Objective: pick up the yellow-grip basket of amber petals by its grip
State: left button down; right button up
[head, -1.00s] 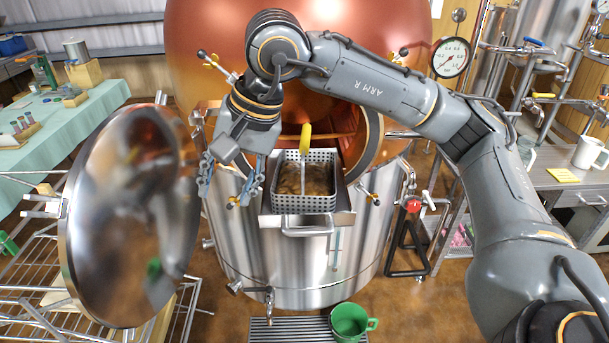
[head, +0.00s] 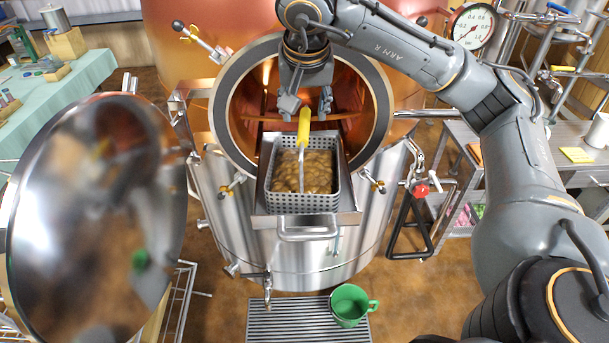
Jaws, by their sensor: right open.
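The perforated metal basket (head: 302,203) holds a heap of brownish amber petals (head: 305,172) and sits in the tray at the mouth of the copper still. Its yellow grip (head: 304,127) stands upright on a thin metal stem above the petals. My right gripper (head: 306,112) points down in front of the still's opening, with its two fingers apart, one on either side of the grip's upper end. I cannot tell whether either finger touches the grip. My left gripper does not show.
The metal tray's front handle (head: 307,235) juts out below the basket. The round polished door (head: 95,225) stands open at left. Valve handles flank the round opening (head: 384,110). A green mug (head: 350,304) stands on a slatted drip grate (head: 285,325) below. A steel bench is at right.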

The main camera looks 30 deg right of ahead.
aim_at(304, 122)
jog(key=shift+f+p, duration=0.3)
jog(key=shift+w+d+f+p, duration=0.1)
jog(key=shift+w+f+p, duration=0.05)
jog(key=shift+f+p, duration=0.35)
jog(key=p+x, duration=0.1)
jog(key=x, duration=0.2)
jog(key=shift+w+d+f, duration=0.1)
jog(key=shift+f, duration=0.2)
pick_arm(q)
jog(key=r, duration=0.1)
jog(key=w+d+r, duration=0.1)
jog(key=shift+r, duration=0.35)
pick_arm(e)
jog(key=shift+c, duration=0.2)
jog(key=c, duration=0.7)
grip_shut()
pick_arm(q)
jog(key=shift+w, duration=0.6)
